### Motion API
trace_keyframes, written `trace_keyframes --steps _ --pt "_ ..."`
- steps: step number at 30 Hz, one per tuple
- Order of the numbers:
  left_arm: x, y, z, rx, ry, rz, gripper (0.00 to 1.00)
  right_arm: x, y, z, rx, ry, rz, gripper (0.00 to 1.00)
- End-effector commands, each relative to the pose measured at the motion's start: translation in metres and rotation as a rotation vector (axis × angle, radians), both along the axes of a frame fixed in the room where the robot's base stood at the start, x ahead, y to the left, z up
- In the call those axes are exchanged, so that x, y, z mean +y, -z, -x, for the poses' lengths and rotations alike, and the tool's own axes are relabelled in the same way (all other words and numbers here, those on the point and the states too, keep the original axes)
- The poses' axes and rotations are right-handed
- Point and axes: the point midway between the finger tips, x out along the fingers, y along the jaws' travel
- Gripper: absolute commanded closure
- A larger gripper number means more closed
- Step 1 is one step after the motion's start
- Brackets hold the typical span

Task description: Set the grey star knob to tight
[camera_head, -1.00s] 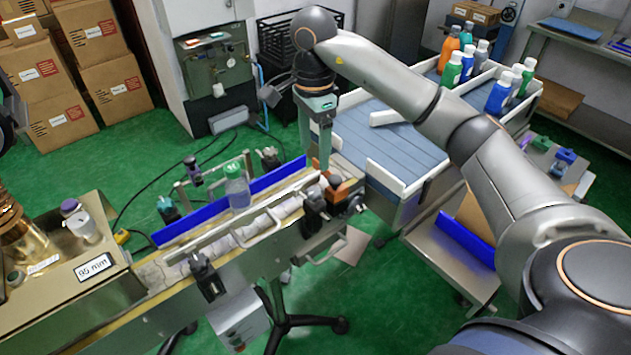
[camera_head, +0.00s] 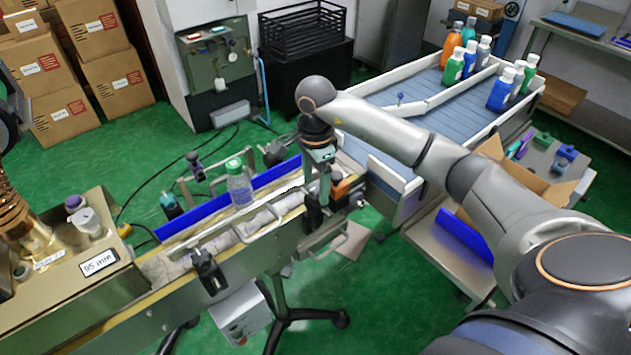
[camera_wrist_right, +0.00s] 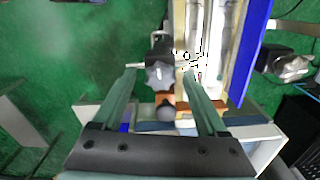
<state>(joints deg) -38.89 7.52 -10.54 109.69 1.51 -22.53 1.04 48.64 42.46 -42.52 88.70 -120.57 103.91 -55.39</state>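The grey star knob (camera_wrist_right: 160,74) shows in the right wrist view on a dark clamp beside the conveyor rail. My right gripper (camera_wrist_right: 161,70) is open, with one finger on each side of the knob. Gaps show between the fingers and the knob, and I cannot tell how far down they reach. In the head view the right gripper (camera_head: 317,197) points down at the end of the conveyor and hides the knob. The knob's setting marks are not readable. My left gripper is in neither view.
An orange-brown block (camera_head: 341,186) with a dark round knob sits close to the right gripper. A clear bottle with a green cap (camera_head: 239,186) stands on the conveyor, left of the gripper. A blue rail (camera_head: 275,176) runs behind it. A slatted blue table (camera_head: 385,143) lies behind right.

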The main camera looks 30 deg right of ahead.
Motion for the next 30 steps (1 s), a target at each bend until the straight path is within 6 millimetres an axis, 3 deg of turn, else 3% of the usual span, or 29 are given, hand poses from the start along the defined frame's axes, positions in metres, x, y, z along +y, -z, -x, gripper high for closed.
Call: trace_keyframes --steps 2,19,30 --pt "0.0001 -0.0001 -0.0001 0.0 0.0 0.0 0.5 0.0001 -0.0002 0.0 0.0 0.0 0.0 0.34" --pt "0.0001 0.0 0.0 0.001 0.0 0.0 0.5 0.0 -0.0006 0.0001 0.001 0.0 0.0 0.98" --pt "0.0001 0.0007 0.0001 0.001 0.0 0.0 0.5 -0.0003 -0.0006 0.0001 0.001 0.024 0.0 1.0"
